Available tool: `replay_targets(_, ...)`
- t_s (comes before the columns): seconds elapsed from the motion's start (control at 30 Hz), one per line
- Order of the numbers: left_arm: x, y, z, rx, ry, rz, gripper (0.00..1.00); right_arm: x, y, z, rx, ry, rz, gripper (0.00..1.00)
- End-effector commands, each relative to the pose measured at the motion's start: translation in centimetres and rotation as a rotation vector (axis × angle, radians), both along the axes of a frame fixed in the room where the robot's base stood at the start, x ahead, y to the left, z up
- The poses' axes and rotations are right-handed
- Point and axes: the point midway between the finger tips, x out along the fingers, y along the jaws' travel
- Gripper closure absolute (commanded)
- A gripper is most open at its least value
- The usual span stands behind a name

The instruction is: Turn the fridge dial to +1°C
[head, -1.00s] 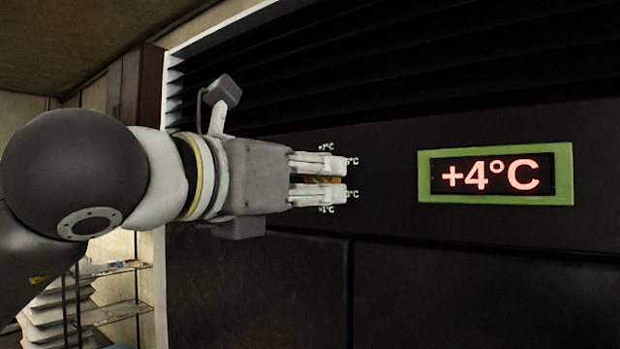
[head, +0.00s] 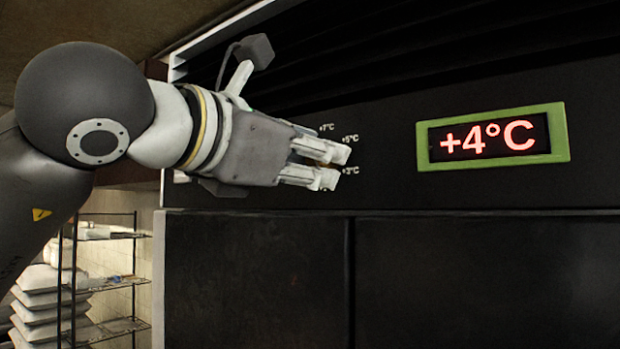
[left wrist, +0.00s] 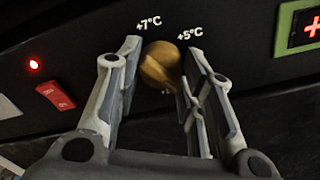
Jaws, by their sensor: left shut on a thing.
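The fridge dial (left wrist: 160,66) is a brass-coloured knob on the black fridge panel (head: 385,150). In the left wrist view it sits between the fingers of my left gripper (left wrist: 160,88), with +7°C and +5°C printed above it. In the head view my left gripper (head: 331,165) is shut on the dial and tilted, and its fingers hide most of the knob. The +7°C, +5°C and +3°C labels show around the fingers; the +1°C mark is mostly hidden. The green-framed display (head: 492,137) reads +4°C in red. My right gripper is not in view.
A red switch (left wrist: 55,95) and a lit red lamp (left wrist: 35,65) are on the panel left of the dial in the left wrist view. Black louvres (head: 430,60) run above the panel. A wire shelf (head: 110,285) and stacked white sacks (head: 45,300) stand at the lower left.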

Motion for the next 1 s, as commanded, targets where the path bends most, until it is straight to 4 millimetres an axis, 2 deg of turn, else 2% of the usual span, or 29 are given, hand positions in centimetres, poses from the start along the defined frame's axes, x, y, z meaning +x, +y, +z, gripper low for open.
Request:
replay_targets(0.1, 0.0, 0.0, -0.2, 0.087, -0.064, 0.001, 0.88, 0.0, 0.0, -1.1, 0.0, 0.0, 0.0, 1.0)
replay_targets(0.5, 0.0, 0.0, 0.0, 0.342, -0.248, -0.001, 0.88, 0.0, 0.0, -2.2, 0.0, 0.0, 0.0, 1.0)
replay_targets(1.0, 0.1, 0.0, 0.0, 0.462, -0.334, 0.0, 0.88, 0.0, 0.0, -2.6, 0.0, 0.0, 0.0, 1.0)
